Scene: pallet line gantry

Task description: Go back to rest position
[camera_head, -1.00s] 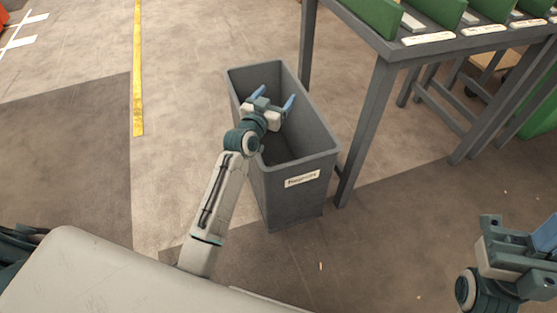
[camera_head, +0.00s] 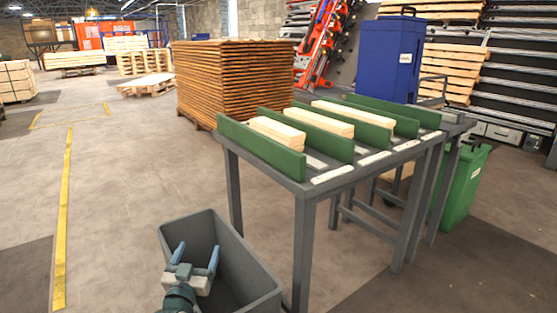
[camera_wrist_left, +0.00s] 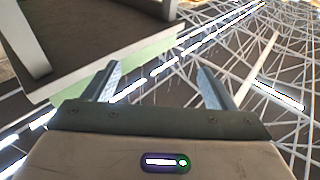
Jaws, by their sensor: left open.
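My left gripper (camera_head: 196,254) is open and empty, with its two blue fingers spread. In the head view it is over the open top of a grey bin (camera_head: 252,268), near the bin's left side. I cannot tell whether the fingertips are above or below the rim. In the left wrist view the gripper (camera_wrist_left: 156,82) has a clear gap between its fingers, against roof beams and strip lights. My right gripper is in neither view.
A grey table (camera_head: 305,190) stands right of the bin, with green dividers (camera_head: 262,147) and wooden boards (camera_head: 278,131) on it. Behind are a plank stack (camera_head: 235,80) and a blue container (camera_head: 388,58). A green bin (camera_head: 462,188) is at right. Floor at left is clear.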

